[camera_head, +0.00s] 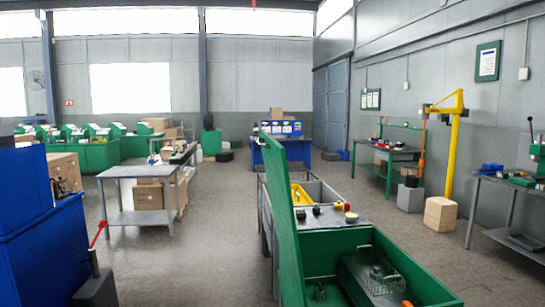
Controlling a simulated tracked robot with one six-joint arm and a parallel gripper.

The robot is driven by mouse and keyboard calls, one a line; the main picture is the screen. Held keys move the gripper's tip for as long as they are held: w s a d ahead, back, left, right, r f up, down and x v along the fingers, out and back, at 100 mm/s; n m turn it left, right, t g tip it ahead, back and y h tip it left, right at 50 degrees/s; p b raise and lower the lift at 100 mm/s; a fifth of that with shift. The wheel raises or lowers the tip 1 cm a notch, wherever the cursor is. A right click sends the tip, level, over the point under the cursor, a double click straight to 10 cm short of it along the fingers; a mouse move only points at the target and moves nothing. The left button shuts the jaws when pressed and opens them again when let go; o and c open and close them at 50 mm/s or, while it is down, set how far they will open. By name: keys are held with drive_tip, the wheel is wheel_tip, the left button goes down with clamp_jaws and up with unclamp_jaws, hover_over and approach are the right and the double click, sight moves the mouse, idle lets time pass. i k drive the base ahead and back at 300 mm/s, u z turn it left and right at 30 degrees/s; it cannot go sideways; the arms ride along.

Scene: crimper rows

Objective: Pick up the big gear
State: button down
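A wire basket (380,284) stands inside an open green bin (420,268) at the lower right. A small grey metal part (376,272) lies in the basket; it may be a gear, but it is too small to tell. Another small dark part (320,292) lies in the bin left of the basket. Several small parts, one of them yellow-topped (351,217), sit on the grey bench top (330,222) behind the bin. I cannot tell which thing is the big gear. My gripper is not in view.
The bin's raised green lid (285,200) hides part of what lies behind it. A grey table (135,172) and a blue cabinet (40,230) stand at the left. A workbench (510,195) and a cardboard box (440,214) stand at the right. Floor between (190,260) is clear.

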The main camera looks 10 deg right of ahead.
sight(376, 274)
drive_tip(key=u, duration=0.05)
drive_tip(key=i, duration=1)
drive_tip(key=z, duration=0.05)
